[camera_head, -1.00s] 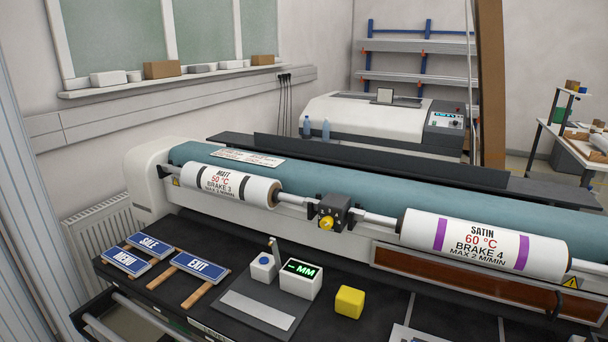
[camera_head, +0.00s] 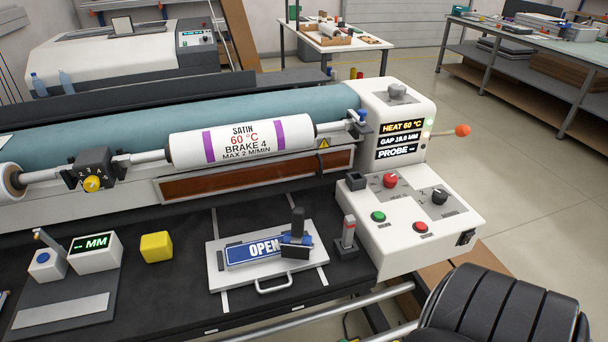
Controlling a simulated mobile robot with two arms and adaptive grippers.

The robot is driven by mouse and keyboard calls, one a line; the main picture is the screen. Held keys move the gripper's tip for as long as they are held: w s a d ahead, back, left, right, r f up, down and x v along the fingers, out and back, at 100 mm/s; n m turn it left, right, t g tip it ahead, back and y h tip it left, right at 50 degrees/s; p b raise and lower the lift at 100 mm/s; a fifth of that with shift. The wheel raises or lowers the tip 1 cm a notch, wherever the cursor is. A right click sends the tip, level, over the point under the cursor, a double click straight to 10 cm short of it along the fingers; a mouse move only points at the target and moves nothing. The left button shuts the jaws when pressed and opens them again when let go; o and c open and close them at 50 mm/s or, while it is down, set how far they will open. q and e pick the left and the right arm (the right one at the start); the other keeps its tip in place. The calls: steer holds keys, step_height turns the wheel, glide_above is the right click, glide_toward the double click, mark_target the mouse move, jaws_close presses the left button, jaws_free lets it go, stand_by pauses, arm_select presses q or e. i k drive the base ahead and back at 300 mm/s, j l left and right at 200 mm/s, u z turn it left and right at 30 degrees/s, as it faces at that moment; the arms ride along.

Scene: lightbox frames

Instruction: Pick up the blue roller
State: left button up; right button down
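A long teal-blue roller (camera_head: 90,126) lies across the laminating machine, its right end at the white control housing. In front of it, a white SATIN roll (camera_head: 243,141) with purple bands sits on a metal shaft. On the black table, a blue OPEN sign (camera_head: 252,254) lies on a pale tray (camera_head: 225,287). Neither of my grippers is in view.
A yellow cube (camera_head: 156,247), a display box (camera_head: 95,251) and a small upright tool on a stand (camera_head: 346,240) are on the black table. The control housing (camera_head: 400,228) with buttons bounds it at the right. A large black ribbed form (camera_head: 505,310) fills the bottom right corner.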

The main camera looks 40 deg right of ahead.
mark_target(298, 245)
steer(key=z, duration=1.35)
